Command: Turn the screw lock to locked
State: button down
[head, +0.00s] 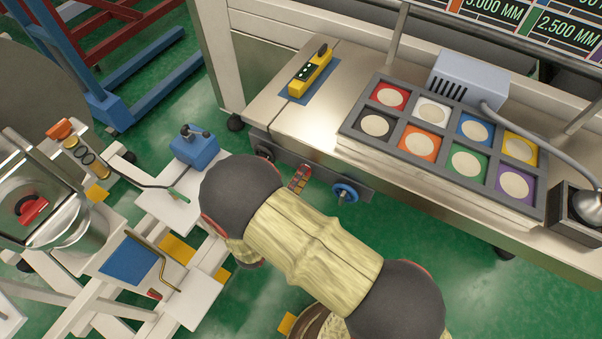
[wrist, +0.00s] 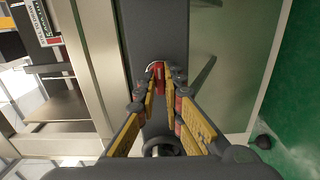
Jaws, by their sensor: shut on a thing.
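My gripper (wrist: 160,82) shows in the wrist view, its yellow-padded fingers converging on a small red part, which I take to be the handle of the screw lock (wrist: 158,76). The fingers are shut on this red part, and a pale ring shows around its far end. It sits on a dark grey rail (wrist: 152,30). The fingers hide much of the handle, and I cannot read whether it stands at locked. In the head view my arm hides most or all of the gripper. A red piece (head: 300,178) shows there on the rail under the bench edge.
A blue handwheel (head: 345,192) sits on the rail close to the red piece, with a dark knob (head: 265,153) on the other side. The metal bench (head: 300,125) overhangs them. It carries a yellow control box (head: 311,74) and a grey framed tray (head: 345,128). A white-framed stand (head: 150,205) is at left.

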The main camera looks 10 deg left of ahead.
jog(key=shift+n+p, duration=2.1)
jog(key=shift+p, duration=0.9)
jog(key=shift+n+p, duration=0.6)
jog(key=shift+f, duration=0.1)
jog(key=shift+n+p, duration=1.35)
jog(key=shift+n, duration=0.25)
